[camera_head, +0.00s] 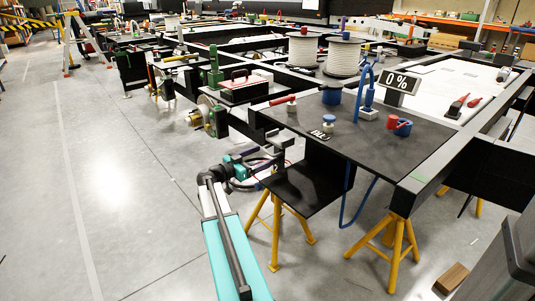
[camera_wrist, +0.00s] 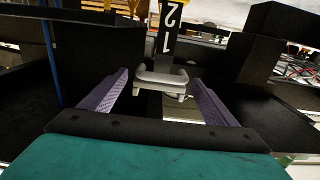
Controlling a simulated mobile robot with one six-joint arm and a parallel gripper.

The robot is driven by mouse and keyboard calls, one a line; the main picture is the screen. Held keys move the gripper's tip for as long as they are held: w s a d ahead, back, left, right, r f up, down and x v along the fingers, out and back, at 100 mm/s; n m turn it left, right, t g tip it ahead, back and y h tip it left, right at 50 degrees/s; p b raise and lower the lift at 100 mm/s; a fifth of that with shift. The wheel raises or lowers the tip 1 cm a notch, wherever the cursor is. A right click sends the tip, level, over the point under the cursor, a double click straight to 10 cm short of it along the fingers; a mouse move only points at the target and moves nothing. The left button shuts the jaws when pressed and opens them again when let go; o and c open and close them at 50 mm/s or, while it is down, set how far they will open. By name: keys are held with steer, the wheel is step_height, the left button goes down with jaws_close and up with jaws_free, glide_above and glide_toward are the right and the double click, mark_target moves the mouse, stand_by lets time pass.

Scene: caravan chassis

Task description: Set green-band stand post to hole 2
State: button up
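In the wrist view, my gripper (camera_wrist: 160,82) has its two purple-grey fingers apart, one on each side of a grey bracket-like part (camera_wrist: 160,76). The gap to each finger looks narrow, and I see no clear contact. In the head view, yellow-legged stands (camera_head: 397,238) are under the chassis, and a small green mark (camera_head: 418,177) is on the beam above one.
A black panel (camera_head: 305,187) is close to my arm, below the dark worktop (camera_head: 350,130). A blue hose (camera_head: 346,205) hangs from the worktop. Dark box-shaped parts (camera_wrist: 95,60) flank the gripper. The floor (camera_head: 110,180) to the left is clear.

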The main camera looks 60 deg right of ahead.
steer(key=p+v, duration=0.1)
steer(key=v, duration=0.9)
steer(key=shift+p, duration=0.4)
steer(key=shift+a, duration=0.1)
steer(key=w+a+n+t+p, duration=0.2)
steer(key=w+a+n+p, duration=0.15)
steer(key=a+p, duration=0.5)
steer(key=s+a+f+n+t+y+p, duration=0.1)
steer(key=a+f+n+y+p, duration=0.1)
steer(key=a+f+p, duration=0.55)
steer(key=s+a+f+n+g+y+p, duration=0.1)
steer(key=s+a+f+n+y+p, duration=0.2)
steer(key=s+a, duration=0.5)
steer(key=s+a+f+n+y+p, duration=0.4)
steer(key=s+a+n+y+p, duration=0.2)
steer(key=a, duration=1.2)
steer(key=s+a+f+n+g+y+p, duration=0.1)
steer(key=s+a+f+n+y+p, duration=0.3)
steer(key=s+a, duration=0.7)
steer(key=a+n+y, duration=0.1)
steer(key=n+y, duration=0.1)
steer(key=n, duration=0.1)
steer(key=shift+s+a+g, duration=0.3)
steer(key=shift+s+a, duration=0.05)
steer(key=shift+a, duration=0.05)
